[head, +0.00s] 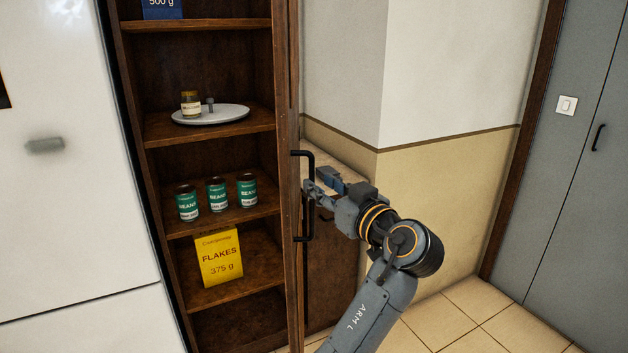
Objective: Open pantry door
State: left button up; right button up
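The pantry door (289,120) stands open and shows almost edge-on at the right side of the pantry. Its black bar handle (308,225) is upright on the door's right-hand face. My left gripper (318,180) is at the handle's middle, with its fingers apart and one fingertip overlapping the bar. I cannot tell whether that finger touches the bar. My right gripper is not in view.
The pantry shelves (215,131) hold green cans (217,194), a yellow flakes box (219,258) and a jar (190,104) on a round tray (232,113). A white fridge (70,200) stands left. A low wooden cabinet (335,265) is behind the handle. Tiled floor (470,312) is clear at right.

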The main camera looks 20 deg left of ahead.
pick_arm(q)
jog(key=v, duration=0.3)
